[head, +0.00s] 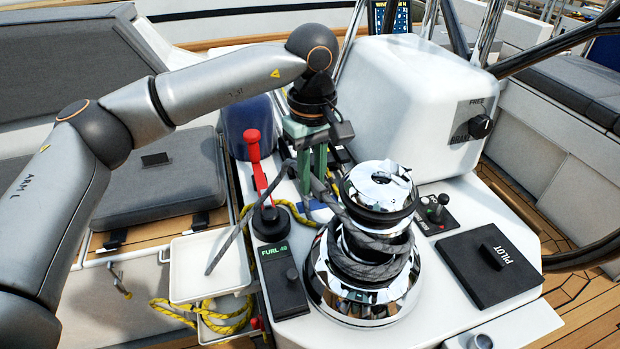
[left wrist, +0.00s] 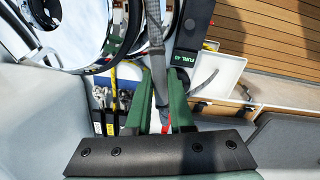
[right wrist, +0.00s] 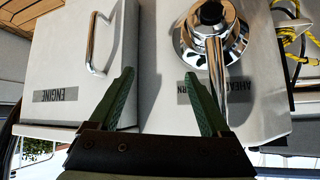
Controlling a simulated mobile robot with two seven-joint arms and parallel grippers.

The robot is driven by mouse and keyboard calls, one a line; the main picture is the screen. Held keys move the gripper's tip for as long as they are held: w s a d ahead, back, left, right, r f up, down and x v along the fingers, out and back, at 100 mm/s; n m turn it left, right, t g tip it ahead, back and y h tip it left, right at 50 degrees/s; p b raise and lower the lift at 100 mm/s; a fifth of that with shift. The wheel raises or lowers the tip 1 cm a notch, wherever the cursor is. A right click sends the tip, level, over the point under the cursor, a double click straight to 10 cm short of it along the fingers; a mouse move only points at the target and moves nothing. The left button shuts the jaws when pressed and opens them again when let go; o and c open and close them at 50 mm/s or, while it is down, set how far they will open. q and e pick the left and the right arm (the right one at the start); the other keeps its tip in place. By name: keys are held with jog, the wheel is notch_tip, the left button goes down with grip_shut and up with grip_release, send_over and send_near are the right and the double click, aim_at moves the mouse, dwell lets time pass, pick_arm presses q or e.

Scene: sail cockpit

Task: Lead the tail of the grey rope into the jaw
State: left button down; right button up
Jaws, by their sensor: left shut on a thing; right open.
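The grey rope (head: 365,268) is wound in several turns around the chrome winch drum (head: 345,290). From the drum it runs up to my left gripper (head: 310,165), and its free tail (head: 228,240) hangs down to the left over the white tray. The dark jaw (head: 380,212) is the ring under the winch's chrome top. My left gripper is shut on the rope, up and left of the jaw; the left wrist view shows the rope (left wrist: 156,45) between the green fingers. My right gripper (right wrist: 158,78) is open and empty in the right wrist view.
A red-handled lever (head: 258,170) and the FURL control box (head: 283,280) stand left of the winch. The PILOT panel (head: 490,268) lies right. A chrome throttle lever (right wrist: 215,45) and handle (right wrist: 95,45) lie near my right gripper.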

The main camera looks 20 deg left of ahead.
pick_arm(q)
jog(key=shift+w, duration=0.15)
jog(key=w+m+p, duration=0.1)
jog(key=w+m, duration=0.1)
jog(key=shift+w+d+m+p, duration=0.2)
jog(key=shift+m+p, duration=0.1)
jog(key=shift+m, duration=0.1)
